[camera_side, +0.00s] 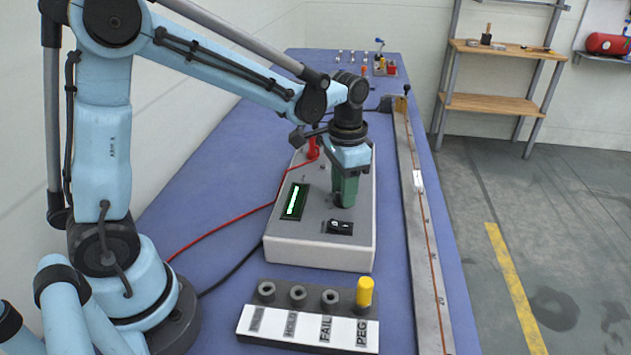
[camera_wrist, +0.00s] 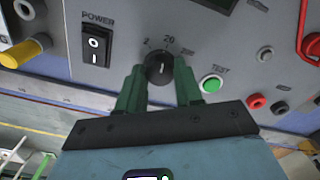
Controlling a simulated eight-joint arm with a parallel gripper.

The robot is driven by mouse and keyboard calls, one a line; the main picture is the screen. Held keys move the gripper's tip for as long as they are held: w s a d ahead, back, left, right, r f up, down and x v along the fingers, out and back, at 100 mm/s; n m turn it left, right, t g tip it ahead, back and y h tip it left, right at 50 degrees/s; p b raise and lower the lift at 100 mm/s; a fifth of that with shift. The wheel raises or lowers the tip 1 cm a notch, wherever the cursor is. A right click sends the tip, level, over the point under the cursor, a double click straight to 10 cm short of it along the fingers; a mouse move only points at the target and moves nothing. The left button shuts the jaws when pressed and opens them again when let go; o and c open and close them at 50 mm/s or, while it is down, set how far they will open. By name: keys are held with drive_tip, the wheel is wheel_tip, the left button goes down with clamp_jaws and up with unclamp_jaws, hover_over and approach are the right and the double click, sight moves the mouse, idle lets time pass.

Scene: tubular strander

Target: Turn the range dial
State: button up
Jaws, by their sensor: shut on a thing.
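The range dial (camera_wrist: 159,68) is a black knob with a white pointer line on the grey meter panel, with the marks 2 and 20 and a third, unclear mark around it. In the wrist view the pointer stands roughly upright, close to 20. My gripper (camera_wrist: 160,82) has green fingers, one on each side of the dial, and is shut on it. In the side view my gripper (camera_side: 344,200) points down onto the top of the meter box (camera_side: 318,258). The dial is hidden there behind the fingers.
Near the dial are the power switch (camera_wrist: 96,46), the green test button (camera_wrist: 211,84) and red and black sockets. A lit green display (camera_side: 294,201) is on the box. A labelled block (camera_side: 308,326) with a yellow peg (camera_side: 365,291) stands in front. A long rail (camera_side: 420,215) runs along the right.

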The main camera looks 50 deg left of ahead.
drive_tip(key=n, duration=0.4)
drive_tip(key=shift+n, duration=1.8)
drive_tip(key=o, duration=1)
drive_tip(key=shift+o, duration=0.2)
wheel_tip(320, 180, up, 12)
